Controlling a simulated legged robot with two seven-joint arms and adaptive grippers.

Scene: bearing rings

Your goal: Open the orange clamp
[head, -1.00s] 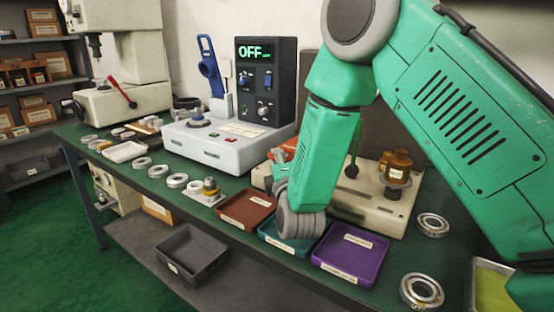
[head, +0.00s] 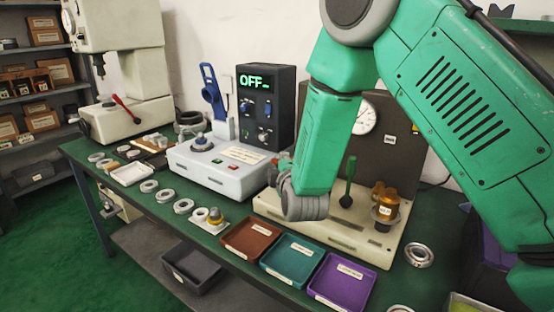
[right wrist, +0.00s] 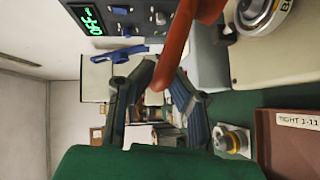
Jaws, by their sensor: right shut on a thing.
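The orange clamp (right wrist: 176,48) shows in the right wrist view as a curved orange arm, coming down from the top edge to between my fingers. My right gripper (right wrist: 162,72) is shut on its end. In the head view my right wrist and forearm stand in front of the beige fixture and hide the clamp almost wholly, along with the fingertips. How far the clamp is open cannot be told. My left gripper is in neither current view.
The beige fixture base (head: 345,232) carries a green lever (head: 347,185) and an amber part (head: 386,200). Brown (head: 251,240), teal (head: 292,260) and purple (head: 341,283) trays lie in front.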

